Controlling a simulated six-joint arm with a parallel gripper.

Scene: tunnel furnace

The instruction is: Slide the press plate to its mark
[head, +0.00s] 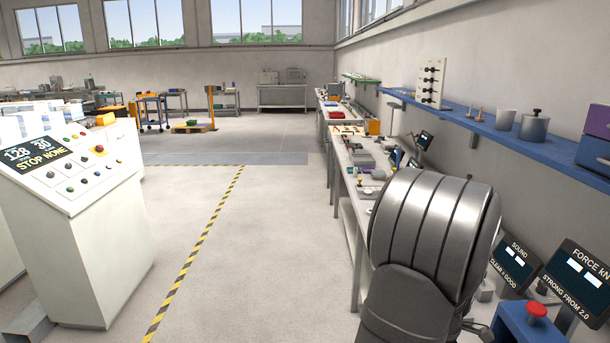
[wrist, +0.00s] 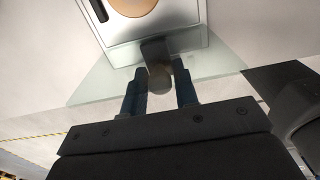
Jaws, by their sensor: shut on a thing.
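In the wrist view, my gripper (wrist: 160,80) is shut on a dark grey knob-ended handle (wrist: 153,50), one finger on each side. The handle joins the edge of a pale, square-cornered plate (wrist: 178,27), which looks like the press plate. A tan round disc (wrist: 133,4) and a black slot show on the plate, cut off by the top of the picture. A pale greenish, glassy sheet (wrist: 95,80) shows around the plate. I cannot make out a mark. In the head view, my arm hides the work area, and neither plate nor gripper shows.
In the head view, a long bench (head: 345,185) with tools runs along the right wall under a blue shelf (head: 500,130). Displays (head: 580,280) and a red button (head: 536,311) stand at lower right. A control console (head: 90,220) stands left; the floor between is clear.

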